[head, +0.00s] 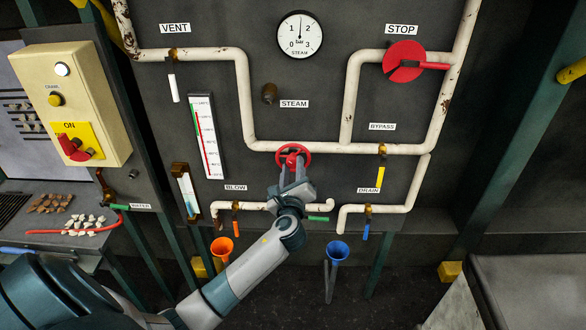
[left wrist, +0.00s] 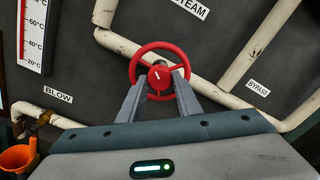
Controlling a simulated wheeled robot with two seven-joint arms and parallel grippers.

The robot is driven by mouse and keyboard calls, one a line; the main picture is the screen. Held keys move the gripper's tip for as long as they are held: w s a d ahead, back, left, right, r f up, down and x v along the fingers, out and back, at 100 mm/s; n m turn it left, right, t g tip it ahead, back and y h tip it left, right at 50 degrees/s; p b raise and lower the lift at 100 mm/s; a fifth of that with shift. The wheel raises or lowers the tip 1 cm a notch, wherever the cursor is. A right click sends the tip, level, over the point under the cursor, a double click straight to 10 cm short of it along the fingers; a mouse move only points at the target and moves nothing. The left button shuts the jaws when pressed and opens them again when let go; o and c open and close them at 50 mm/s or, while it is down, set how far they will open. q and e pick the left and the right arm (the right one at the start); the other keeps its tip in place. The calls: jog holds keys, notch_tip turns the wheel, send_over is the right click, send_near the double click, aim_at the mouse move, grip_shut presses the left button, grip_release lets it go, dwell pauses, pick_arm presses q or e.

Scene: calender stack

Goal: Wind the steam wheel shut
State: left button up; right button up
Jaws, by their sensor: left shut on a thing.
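The red steam wheel (head: 293,150) sits on the white pipe in the middle of the dark panel, a little below the STEAM label (head: 294,104). In the left wrist view the wheel (left wrist: 143,50) shows its round rim, and its hub has a short white mark. My left gripper (head: 292,165) reaches up to the wheel from below. Its two fingers (left wrist: 160,82) lie on either side of the hub, and it is shut on the wheel. The steam gauge (head: 300,35) above has its needle pointing nearly straight up. My right gripper is not in view.
A red STOP disc with a handle (head: 405,62) is at upper right. A yellow bypass handle (head: 382,172) is right of the wheel. A green handle (head: 318,218), an orange funnel (head: 222,246) and a blue funnel (head: 337,251) are below. A cream switch box (head: 85,95) stands at left.

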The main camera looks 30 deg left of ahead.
pick_arm(q)
jog(key=m, duration=0.4)
jog(key=shift+f+m, duration=0.15)
jog(key=shift+m, duration=0.15)
jog(key=m, duration=0.3)
jog(key=shift+m, duration=0.4)
jog(key=m, duration=0.7)
jog(key=shift+s, duration=0.1)
jog(key=m, duration=0.6)
jog(key=shift+a, duration=0.1)
jog(key=shift+r+m, duration=0.15)
jog(key=shift+m, duration=1.15)
jog(key=shift+r+m, duration=0.1)
jog(key=shift+m, duration=1.6)
jog(key=shift+f+m, duration=0.1)
jog(key=shift+m, duration=0.4)
jog(key=o, duration=1)
